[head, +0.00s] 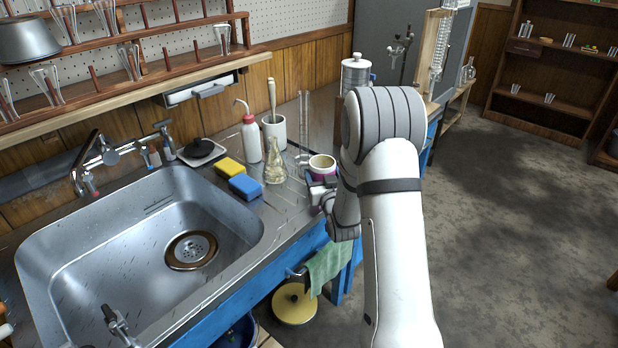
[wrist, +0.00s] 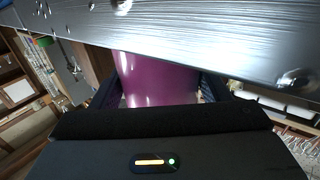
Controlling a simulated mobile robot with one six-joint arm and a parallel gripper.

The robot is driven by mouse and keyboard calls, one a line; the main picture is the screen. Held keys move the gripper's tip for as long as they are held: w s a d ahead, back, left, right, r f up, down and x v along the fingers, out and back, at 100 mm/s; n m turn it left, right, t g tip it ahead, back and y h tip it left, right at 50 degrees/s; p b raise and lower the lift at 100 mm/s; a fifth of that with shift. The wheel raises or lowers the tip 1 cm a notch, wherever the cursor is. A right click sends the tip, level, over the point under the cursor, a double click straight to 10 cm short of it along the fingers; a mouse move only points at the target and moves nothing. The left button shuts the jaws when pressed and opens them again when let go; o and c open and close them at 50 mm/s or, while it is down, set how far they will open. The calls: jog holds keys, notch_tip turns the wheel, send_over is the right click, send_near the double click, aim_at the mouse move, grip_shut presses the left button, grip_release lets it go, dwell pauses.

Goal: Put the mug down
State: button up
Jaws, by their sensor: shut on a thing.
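The mug (head: 321,162) has a cream rim and a purple-magenta body. In the head view it is at the right end of the steel counter, beside the glass flask. My gripper (head: 322,192) is at its near side and partly covers it. In the wrist view the purple mug wall (wrist: 158,78) fills the space between the two dark fingers of my gripper (wrist: 160,95), which is shut on it. A steel surface lies close to the mug in that view. I cannot tell whether the mug's base touches the counter.
The steel counter (head: 290,205) holds a conical flask (head: 274,165), a red-capped wash bottle (head: 251,140), a white pot with a pestle (head: 274,128), a glass cylinder (head: 304,125) and yellow and blue sponges (head: 245,187). The sink (head: 120,230) is to the left. A green towel (head: 326,266) hangs below the front edge.

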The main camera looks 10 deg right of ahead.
jog(key=shift+f, duration=0.15)
jog(key=o, duration=1.2)
jog(key=shift+c, duration=0.2)
